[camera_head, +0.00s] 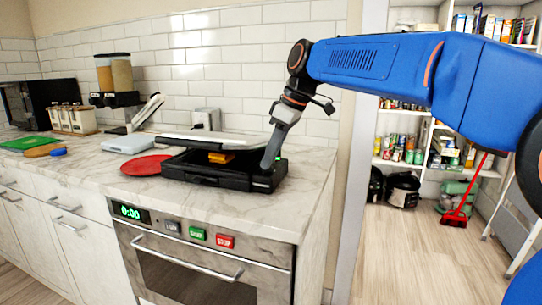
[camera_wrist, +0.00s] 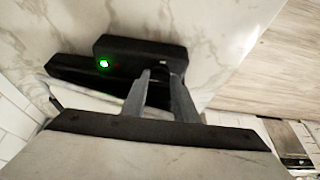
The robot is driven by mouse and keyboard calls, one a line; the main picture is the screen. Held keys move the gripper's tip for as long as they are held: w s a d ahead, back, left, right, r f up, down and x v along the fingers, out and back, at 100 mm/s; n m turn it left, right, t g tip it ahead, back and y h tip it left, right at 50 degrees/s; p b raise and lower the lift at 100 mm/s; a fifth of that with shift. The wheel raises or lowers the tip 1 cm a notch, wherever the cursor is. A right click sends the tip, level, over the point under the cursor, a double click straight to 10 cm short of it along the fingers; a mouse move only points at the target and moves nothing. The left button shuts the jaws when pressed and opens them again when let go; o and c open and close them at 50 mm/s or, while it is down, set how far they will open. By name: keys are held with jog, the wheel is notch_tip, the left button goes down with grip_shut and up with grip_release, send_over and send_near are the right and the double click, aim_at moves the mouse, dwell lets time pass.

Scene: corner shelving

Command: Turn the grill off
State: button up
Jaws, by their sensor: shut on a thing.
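The black grill (camera_head: 218,180) sits on the marble counter with its lid (camera_head: 205,138) raised and a yellow-orange item (camera_head: 221,157) inside. In the wrist view, a green light (camera_wrist: 103,64) glows on the grill's dark control housing (camera_wrist: 135,52). My gripper (camera_head: 268,165) reaches down at the grill's right end. In the wrist view, the fingertips (camera_wrist: 162,72) are close together at the housing's edge, shut on a small dark part there. The fingers mostly hide that part, so its shape and setting cannot be told.
A red round mat (camera_head: 146,165) lies left of the grill. A white scale-like device (camera_head: 128,143) and a toaster (camera_head: 205,118) stand behind. An oven (camera_head: 200,260) is below. Bare counter (camera_head: 290,205) lies to the right, then open floor and pantry shelves (camera_head: 425,130).

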jog(key=o, duration=1.1)
jog(key=shift+c, duration=0.2)
jog(key=shift+r, duration=0.1)
jog(key=v, duration=1.7)
jog(key=shift+d, duration=0.15)
jog(key=shift+r, duration=0.1)
jog(key=s+d+f+m+t+h, duration=0.1)
jog(key=s+d+f+m, duration=0.3)
jog(key=s+d+f, duration=0.3)
jog(key=s+d+f+m+t+h, duration=0.1)
jog(key=s+d+f+m, duration=0.3)
jog(key=s+d+f, duration=0.45)
jog(key=s+d+f+m, duration=0.2)
jog(key=s+f, duration=0.2)
jog(key=f, duration=0.4)
jog(key=s+d+f+m+t+h, duration=0.1)
jog(key=s+d+f+m, duration=0.1)
jog(key=f, duration=0.7)
jog(key=s+d+f+m+h, duration=0.1)
jog(key=s+d+f+m, duration=0.1)
jog(key=s+d+f, duration=0.2)
notch_tip(320, 180, down, 4)
jog(key=s, duration=0.3)
jog(key=shift+f, duration=0.2)
